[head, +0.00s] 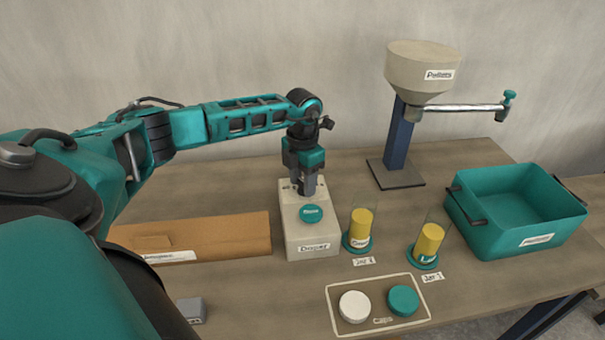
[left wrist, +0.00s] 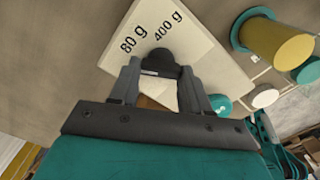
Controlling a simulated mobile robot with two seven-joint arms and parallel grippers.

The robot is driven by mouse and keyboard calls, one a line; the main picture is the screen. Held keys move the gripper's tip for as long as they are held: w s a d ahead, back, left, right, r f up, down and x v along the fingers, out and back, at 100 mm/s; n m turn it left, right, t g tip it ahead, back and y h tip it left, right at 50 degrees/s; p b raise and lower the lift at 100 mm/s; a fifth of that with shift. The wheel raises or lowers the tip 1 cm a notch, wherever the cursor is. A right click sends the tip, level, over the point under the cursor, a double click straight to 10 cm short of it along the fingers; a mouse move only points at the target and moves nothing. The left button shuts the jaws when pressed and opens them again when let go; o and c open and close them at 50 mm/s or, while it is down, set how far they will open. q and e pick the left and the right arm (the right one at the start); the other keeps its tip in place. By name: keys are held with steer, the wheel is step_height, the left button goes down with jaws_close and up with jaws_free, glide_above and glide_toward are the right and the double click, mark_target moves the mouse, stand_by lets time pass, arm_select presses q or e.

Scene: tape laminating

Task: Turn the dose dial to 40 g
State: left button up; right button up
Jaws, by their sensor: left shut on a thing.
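The doser (head: 312,240) is a pale box labelled "Doser" with a round teal button (head: 311,214) on top. Its black dose dial (left wrist: 161,62) shows in the left wrist view, next to the printed marks "80 g" and what looks like "400 g". My left gripper (head: 308,190) points down at the back of the doser's top and is shut on the dial, with a finger on either side of it. The fingers hide part of the dial, and I cannot make out a pointer. My right gripper is not in view.
Two jars with yellow contents (head: 361,225) (head: 430,240) stand right of the doser. A hopper (head: 420,70) on a blue post is behind. A teal crate (head: 515,210) is at right, a brown package (head: 190,236) at left. White and teal caps (head: 354,307) (head: 403,300) lie in front.

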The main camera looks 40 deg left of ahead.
arm_select(q)
steer(key=n+p, duration=0.2)
steer(key=n, duration=0.3)
steer(key=shift+n, duration=0.7)
steer(key=o, duration=1.1)
steer(key=shift+d, duration=0.1)
steer(key=shift+c, duration=0.2)
steer(key=shift+r, duration=0.1)
step_height(320, 180, up, 13)
steer(key=shift+f, duration=0.2)
